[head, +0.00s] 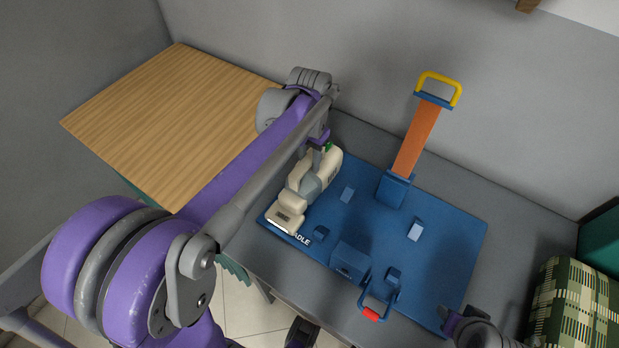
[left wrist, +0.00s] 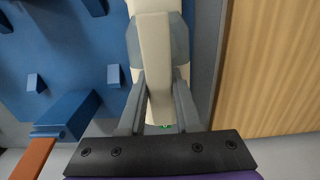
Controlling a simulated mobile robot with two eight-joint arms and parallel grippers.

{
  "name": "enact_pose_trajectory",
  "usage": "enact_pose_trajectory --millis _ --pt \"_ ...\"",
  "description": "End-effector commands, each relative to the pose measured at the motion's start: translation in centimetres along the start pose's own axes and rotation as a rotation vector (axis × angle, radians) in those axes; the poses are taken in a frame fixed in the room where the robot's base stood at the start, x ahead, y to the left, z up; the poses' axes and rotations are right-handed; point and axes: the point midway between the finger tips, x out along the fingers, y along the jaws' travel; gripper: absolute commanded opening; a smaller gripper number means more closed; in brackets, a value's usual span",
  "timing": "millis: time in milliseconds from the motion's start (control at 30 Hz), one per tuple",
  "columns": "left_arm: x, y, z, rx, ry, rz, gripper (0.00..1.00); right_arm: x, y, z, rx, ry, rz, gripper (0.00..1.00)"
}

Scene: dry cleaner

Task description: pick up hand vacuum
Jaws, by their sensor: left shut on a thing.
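The hand vacuum (head: 292,200) is cream and grey. It lies at the left end of the blue board (head: 455,245) in the head view, below the end of my left arm. In the left wrist view the vacuum's cream handle (left wrist: 154,60) runs between the two grey fingers of my left gripper (left wrist: 158,88), which is shut on it. I cannot tell if the vacuum is clear of the board. In the head view the arm partly hides the left gripper (head: 318,143).
The blue board lies on a grey table (head: 510,235) and bears several blue blocks, an orange post (head: 418,138) with a yellow handle, and a red-gripped loop (head: 372,312). A wooden surface (head: 165,120) is at left. A plaid item (head: 575,305) is at right.

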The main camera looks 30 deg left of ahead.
Motion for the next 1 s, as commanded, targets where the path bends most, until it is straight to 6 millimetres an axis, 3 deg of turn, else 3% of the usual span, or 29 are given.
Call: enact_pose_trajectory --millis 333,700,1000 --pt "-1.1 0.0 0.0 0.000 0.000 0.000 0.00 -0.3 0.0 -0.2 0.000 0.001 0.000 0.42" --pt "-7.9 0.0 0.0 0.000 0.000 0.000 0.00 -0.8 0.0 -0.6 0.000 0.004 0.000 0.42" --pt "-10.5 0.0 0.0 0.000 0.000 0.000 0.00 -1.0 0.0 -0.7 0.000 0.005 0.000 0.42"
